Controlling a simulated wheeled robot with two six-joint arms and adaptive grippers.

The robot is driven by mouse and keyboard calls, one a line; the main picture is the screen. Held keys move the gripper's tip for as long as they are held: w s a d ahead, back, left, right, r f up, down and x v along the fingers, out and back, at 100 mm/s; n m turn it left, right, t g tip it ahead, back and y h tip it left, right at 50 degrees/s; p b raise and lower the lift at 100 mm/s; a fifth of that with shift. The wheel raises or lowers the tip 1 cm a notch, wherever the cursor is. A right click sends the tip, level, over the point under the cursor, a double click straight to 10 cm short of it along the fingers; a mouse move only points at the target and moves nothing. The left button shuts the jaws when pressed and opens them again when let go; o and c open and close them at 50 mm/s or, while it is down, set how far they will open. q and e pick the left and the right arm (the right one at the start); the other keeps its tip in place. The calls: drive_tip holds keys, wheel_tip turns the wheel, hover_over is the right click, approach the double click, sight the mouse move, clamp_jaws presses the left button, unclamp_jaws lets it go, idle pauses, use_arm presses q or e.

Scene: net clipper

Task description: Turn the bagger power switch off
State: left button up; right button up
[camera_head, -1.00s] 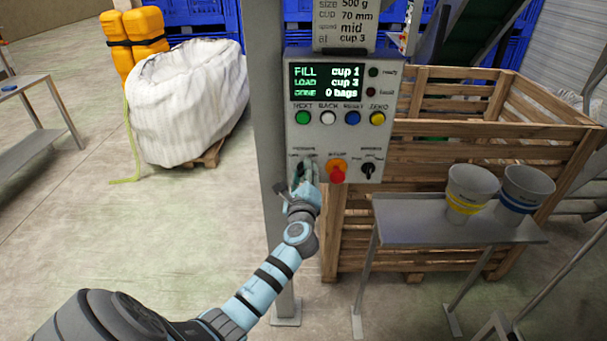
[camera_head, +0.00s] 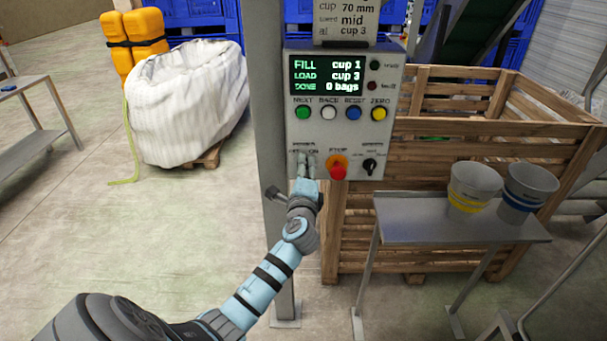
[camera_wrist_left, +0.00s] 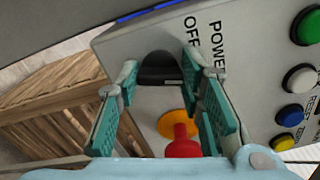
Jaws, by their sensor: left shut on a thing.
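The bagger control box (camera_head: 346,140) is a grey panel on a post. Its power switch is a black knob at the lower left of the panel, hidden behind my fingers in the head view. In the left wrist view the black power switch knob (camera_wrist_left: 160,69) sits beside the printed words POWER and OFF. My left gripper (camera_head: 305,162) is at this switch, its teal-padded fingers (camera_wrist_left: 162,97) on either side of the knob and shut on it. The display is lit, showing FILL cup 1, LOAD cup 3, DONE 0 bags. My right gripper is not in view.
A red stop button (camera_head: 338,172) on an orange base and a black selector knob (camera_head: 370,166) sit just right of the switch. Coloured buttons line the row above. A wooden crate (camera_head: 440,150) and a small table (camera_head: 400,212) with two buckets stand to the right.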

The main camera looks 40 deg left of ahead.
use_arm(q)
drive_tip(key=n+b, duration=0.6)
drive_tip(key=n, duration=0.6)
drive_tip(key=shift+f, duration=0.2)
drive_tip(key=shift+n, duration=0.3)
drive_tip(key=o, duration=1.2)
drive_tip(key=shift+r, duration=0.1)
drive_tip(key=shift+c, duration=0.2)
drive_tip(key=v, duration=1.2)
